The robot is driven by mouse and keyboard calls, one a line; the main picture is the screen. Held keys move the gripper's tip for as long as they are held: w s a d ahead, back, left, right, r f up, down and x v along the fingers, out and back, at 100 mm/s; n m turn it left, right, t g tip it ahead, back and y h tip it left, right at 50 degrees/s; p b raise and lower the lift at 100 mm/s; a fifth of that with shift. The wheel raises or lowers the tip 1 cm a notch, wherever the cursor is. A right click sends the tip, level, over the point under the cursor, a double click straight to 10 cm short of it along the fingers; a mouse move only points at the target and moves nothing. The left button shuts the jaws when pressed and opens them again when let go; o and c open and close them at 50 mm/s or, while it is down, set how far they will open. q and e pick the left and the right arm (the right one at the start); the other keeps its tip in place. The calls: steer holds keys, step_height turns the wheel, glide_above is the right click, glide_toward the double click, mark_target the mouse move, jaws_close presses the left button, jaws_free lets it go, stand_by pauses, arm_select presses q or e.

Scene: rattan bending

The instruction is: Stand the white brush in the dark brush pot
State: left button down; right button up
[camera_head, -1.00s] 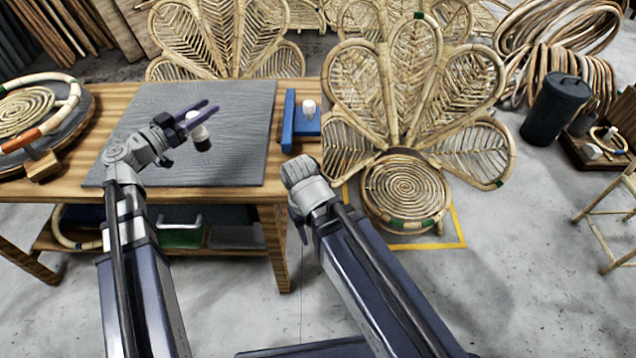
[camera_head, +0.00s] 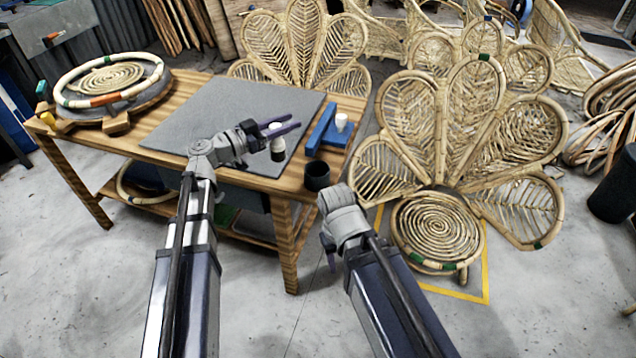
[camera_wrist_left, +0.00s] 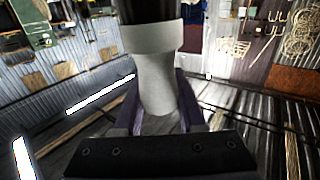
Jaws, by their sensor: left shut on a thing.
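The white brush (camera_head: 274,131) is held in my left gripper (camera_head: 284,128), whose dark fingers are shut around its pale handle. Its dark end (camera_head: 278,152) points down, near the mat's right front edge. In the left wrist view the pale handle (camera_wrist_left: 158,85) stands between the fingers, with a black end at the top of the picture. The dark brush pot (camera_head: 317,177) stands at the table's front right corner, to the right of and nearer than the brush. The brush is apart from it. My right gripper (camera_head: 328,246) hangs low beyond the table's corner; its fingers are mostly hidden.
A grey mat (camera_head: 205,125) covers much of the wooden table (camera_head: 158,160). A blue tool with a white knob (camera_head: 341,122) lies behind the pot. A round rattan frame (camera_head: 110,83) is on the left. A rattan chair (camera_head: 440,225) stands right of the table.

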arm_select(q)
steer(key=d+m+g+h, duration=0.1)
steer(key=d+m+g, duration=0.1)
steer(key=d, duration=0.9)
step_height(320, 180, down, 10)
steer(key=b, duration=1)
steer(key=shift+w+a, duration=0.2)
steer(key=shift+w, duration=0.1)
steer(key=shift+r, duration=0.1)
steer(key=shift+f+b, duration=0.35)
steer(key=shift+f, duration=0.05)
steer(key=shift+c, duration=2.4)
jaws_free()
steer(key=v, duration=1.2)
steer(key=shift+r+p, duration=0.35)
steer(key=shift+p, duration=0.05)
